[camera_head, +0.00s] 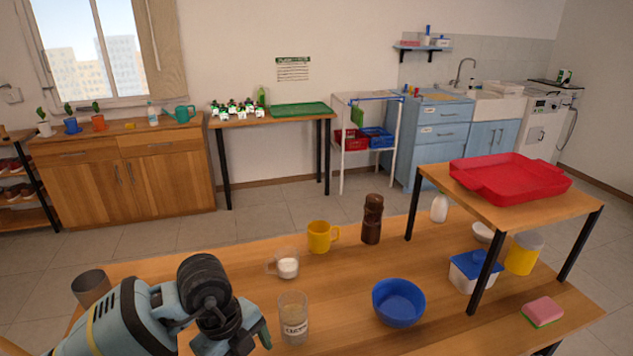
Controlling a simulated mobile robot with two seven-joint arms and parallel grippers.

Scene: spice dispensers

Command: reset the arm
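My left arm comes in from the lower left over the wooden table (340,320). My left gripper (262,338) points down at the near edge, just left of a clear glass labelled cup (293,318). A dark finger shows, but the arm hides much of the gripper, so I cannot tell how far it is open or whether it touches the cup. My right gripper is not in view. A glass mug with white contents (287,266), a yellow mug (320,237) and a brown pepper mill (372,219) stand upright behind the cup.
A blue bowl (399,303) stands right of the cup. A raised shelf holding a red tray (510,178) covers the table's right side, near a blue-lidded box (470,272), yellow container (524,253) and sponge (543,311). A grey-brown cup (90,287) stands at left.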

